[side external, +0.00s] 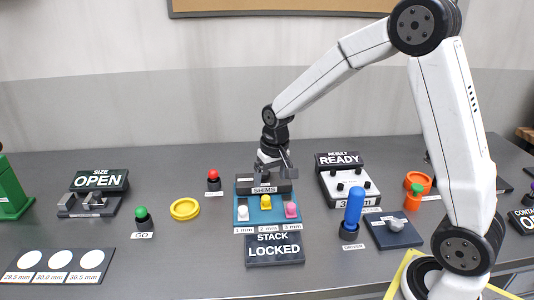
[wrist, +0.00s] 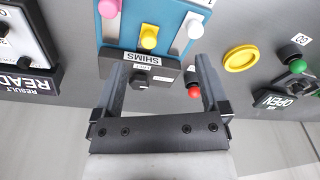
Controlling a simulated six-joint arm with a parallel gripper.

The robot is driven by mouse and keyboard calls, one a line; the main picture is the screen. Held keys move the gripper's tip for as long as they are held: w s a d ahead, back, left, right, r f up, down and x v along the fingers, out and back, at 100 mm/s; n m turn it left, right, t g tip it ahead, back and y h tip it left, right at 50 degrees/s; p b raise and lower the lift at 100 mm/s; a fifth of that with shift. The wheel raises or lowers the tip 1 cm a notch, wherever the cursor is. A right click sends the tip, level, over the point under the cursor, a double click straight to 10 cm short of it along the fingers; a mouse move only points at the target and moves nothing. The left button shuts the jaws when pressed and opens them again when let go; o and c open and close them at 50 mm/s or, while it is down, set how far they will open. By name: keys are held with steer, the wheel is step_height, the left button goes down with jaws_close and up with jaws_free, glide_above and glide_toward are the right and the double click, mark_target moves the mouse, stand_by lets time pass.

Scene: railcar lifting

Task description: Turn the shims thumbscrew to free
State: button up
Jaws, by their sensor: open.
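The shims station is a blue tray (side external: 273,216) with a dark block behind it, labelled SHIMS (wrist: 142,58). White, yellow and pink knobs stand in its slots, labelled 1 mm, 2 mm and 3 mm. The thumbscrew (wrist: 139,80), a small dark knob, shows on the block's back side in the wrist view. A sign (side external: 275,249) in front reads STACK LOCKED. My gripper (side external: 275,163) is over the back of the block, pointing down. In the wrist view my gripper (wrist: 161,62) is open and empty, with the thumbscrew between the finger lines, nearer the left finger.
A red button (side external: 213,179), a yellow ring (side external: 185,209) and a green GO button (side external: 142,216) stand to the left. The RESULT READY box (side external: 345,180) and the blue-handled driver (side external: 354,209) stand close on the right. The table behind the station is clear.

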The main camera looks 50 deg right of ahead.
steer(key=w+d+m, duration=0.1)
steer(key=w+d, duration=0.2)
steer(key=w+d+m+g, duration=0.1)
steer(key=w+d+m, duration=0.1)
steer(key=w+d, duration=0.1)
steer(key=w+d+m, duration=0.1)
steer(key=w+d, duration=0.3)
steer(key=w, duration=0.1)
steer(key=shift+w+f+m, duration=0.1)
steer(key=shift+f+m, duration=0.2)
steer(key=shift+f, duration=0.05)
steer(key=shift+w+d, duration=0.25)
steer(key=shift+d, duration=0.2)
steer(key=shift+f, duration=0.1)
steer(key=shift+f, duration=3.85)
jaws_close()
